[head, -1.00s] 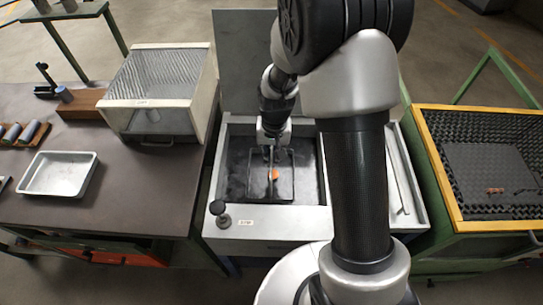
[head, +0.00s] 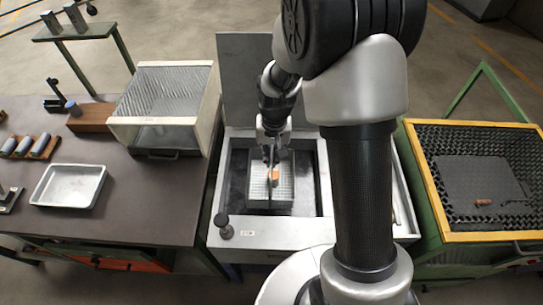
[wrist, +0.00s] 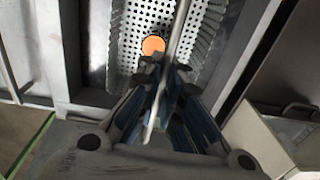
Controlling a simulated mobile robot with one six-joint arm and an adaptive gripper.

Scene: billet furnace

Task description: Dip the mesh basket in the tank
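The grey mesh basket (head: 285,195) is over the open tank (head: 221,192), its perforated floor and sides in plain sight above the dark liquid. An orange round piece (head: 275,176) is in the basket. My gripper (head: 269,152) is above the basket. In the wrist view my gripper (wrist: 160,88) is shut on the basket's thin upright handle, with the perforated basket (wrist: 122,18) and the orange piece (wrist: 152,46) below it. I cannot tell exactly how far the basket's bottom is from the liquid.
A bench to the left holds a mesh-topped box (head: 160,125), a white tray (head: 70,185) and several dark cylinders (head: 40,146). A yellow-rimmed bin (head: 480,235) with a black lining stands to the right. The tank's raised lid (head: 245,85) stands behind it.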

